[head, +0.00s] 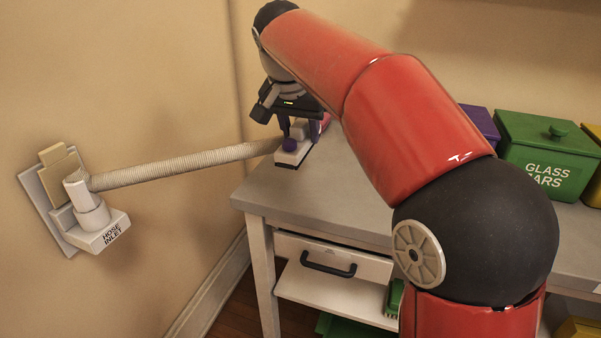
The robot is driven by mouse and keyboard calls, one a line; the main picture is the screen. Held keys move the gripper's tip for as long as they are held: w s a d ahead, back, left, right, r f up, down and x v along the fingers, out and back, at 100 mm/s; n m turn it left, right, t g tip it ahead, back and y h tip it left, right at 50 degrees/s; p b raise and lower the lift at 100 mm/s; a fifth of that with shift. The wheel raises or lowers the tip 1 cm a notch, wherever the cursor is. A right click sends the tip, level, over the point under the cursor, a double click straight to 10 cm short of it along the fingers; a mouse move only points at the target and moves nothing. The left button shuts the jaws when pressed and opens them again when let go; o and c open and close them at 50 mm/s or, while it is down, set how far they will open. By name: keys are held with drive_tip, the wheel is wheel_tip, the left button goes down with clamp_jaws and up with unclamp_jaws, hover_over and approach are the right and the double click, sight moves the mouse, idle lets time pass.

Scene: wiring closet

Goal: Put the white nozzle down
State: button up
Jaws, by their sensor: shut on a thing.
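The white nozzle (293,156) is at the far left end of the grey worktop (320,200). It has a dark lower edge, and the ribbed hose (180,167) runs into its left side. My gripper (298,138), with purple fingers, points down and is shut on the nozzle. The nozzle is at or very close to the worktop; I cannot tell whether it touches. The gripper and arm hide part of it. The hose hangs across the gap from the wall-mounted hose inlet (93,215), which is labelled "HOSE INLET".
A green "GLASS JARS" bin (545,165) stands on the worktop at right, between a purple bin (482,124) and a yellow bin (593,178). A red thing, mostly hidden, shows just behind my gripper. The worktop's front left is clear. A drawer (330,259) is below.

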sight(291, 138)
wheel_tip(291, 138, down, 10)
drive_tip(key=shift+b, duration=0.6)
drive_tip(key=shift+f, duration=0.1)
drive_tip(key=o, duration=1.2)
drive_tip(key=p+v, duration=0.1)
drive_tip(key=v, duration=1.1)
drive_tip(key=shift+w, duration=0.1)
drive_tip(key=s+d+f+n, duration=0.2)
drive_tip(key=s+d+f, duration=0.3)
drive_tip(key=s+d, duration=0.55)
drive_tip(key=s+d+f, duration=0.2)
drive_tip(key=s+f, duration=0.2)
drive_tip(key=s+d+f+n+y, duration=0.1)
drive_tip(key=s+d+f, duration=0.1)
drive_tip(key=s+f, duration=0.2)
drive_tip(key=s+d+f+n+t, duration=0.1)
drive_tip(key=s+d+f, duration=0.1)
drive_tip(key=s+f, duration=0.2)
drive_tip(key=shift+s+d+y, duration=0.2)
drive_tip(key=shift+d+y, duration=0.05)
drive_tip(key=shift+y, duration=0.05)
